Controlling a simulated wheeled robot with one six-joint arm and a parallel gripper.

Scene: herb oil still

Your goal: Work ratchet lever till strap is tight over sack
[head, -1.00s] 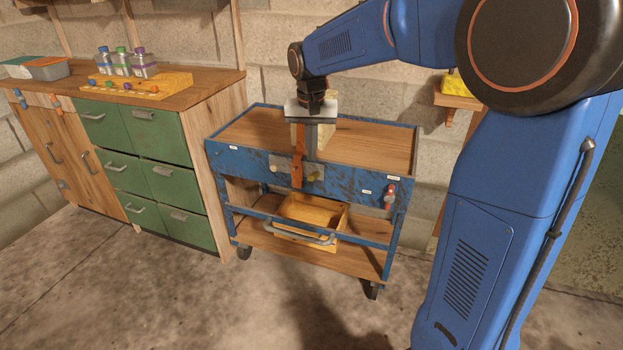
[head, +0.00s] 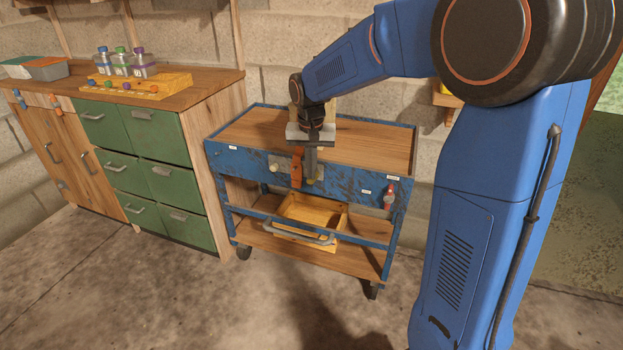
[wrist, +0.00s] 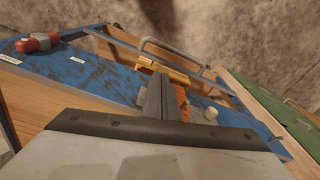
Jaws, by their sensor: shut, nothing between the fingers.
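My gripper (head: 311,177) is shut and empty, pointing down at the front face of the blue cart, just right of the orange lever (head: 296,168). In the wrist view its fingers (wrist: 161,88) are together, with part of the orange lever (wrist: 182,100) showing right beside them. I cannot tell whether they touch. The lever hangs down over a metal plate (head: 318,166) with round yellowish knobs. A pale, sack-like thing (head: 328,106) stands on the cart top behind my gripper, mostly hidden. I cannot make out the strap over it.
The blue cart has a bare wooden top (head: 375,145), a front handle (head: 290,236), a yellow bin (head: 335,213) below and a red fitting (head: 389,195) at right. A bench with green drawers (head: 155,130) and bottles (head: 121,62) stands left. Open floor lies in front.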

